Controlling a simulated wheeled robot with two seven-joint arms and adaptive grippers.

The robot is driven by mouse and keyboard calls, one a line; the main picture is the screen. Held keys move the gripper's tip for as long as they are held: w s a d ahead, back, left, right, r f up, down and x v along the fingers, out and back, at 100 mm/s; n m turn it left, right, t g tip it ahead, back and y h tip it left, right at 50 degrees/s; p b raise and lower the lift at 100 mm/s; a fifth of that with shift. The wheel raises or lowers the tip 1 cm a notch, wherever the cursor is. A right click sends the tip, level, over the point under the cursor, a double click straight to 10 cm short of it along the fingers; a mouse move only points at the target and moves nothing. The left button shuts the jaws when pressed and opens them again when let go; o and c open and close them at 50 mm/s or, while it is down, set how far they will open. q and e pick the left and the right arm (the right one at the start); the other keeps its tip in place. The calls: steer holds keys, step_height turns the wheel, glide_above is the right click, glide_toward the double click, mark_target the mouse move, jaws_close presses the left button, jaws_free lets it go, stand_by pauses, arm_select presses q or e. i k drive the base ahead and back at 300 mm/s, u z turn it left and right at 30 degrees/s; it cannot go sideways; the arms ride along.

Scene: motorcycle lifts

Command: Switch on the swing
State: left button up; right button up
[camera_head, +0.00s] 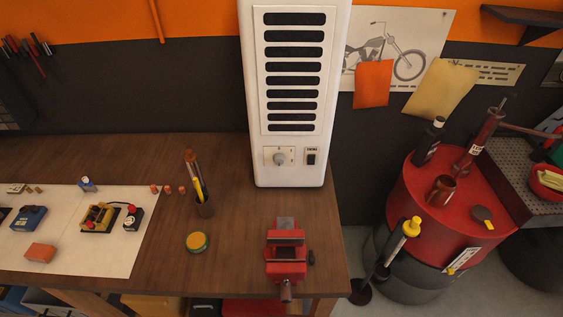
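A tall white vented unit (289,182) stands at the back of the workbench. Its front has a column of dark slots (294,75). Below them sit a round pale knob (279,158) on the left and a small black rocker switch (311,159) on the right. A tiny dark label above the rocker is too small to read surely, and which way the rocker is tipped cannot be told. Nothing covers the knob or the rocker. Neither of my grippers is in view.
A red vise (286,257) sits at the bench front below the unit. A white mat (70,250) holds small parts. A red drum (435,226) stands right.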

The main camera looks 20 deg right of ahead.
mark_target(311, 157)
steer(key=u, duration=0.55)
steer(key=k, duration=1.35)
steer(key=u, duration=0.1)
steer(key=i, duration=0.4)
steer(key=z, duration=1)
steer(key=i, duration=1.15)
steer(key=u, duration=0.2)
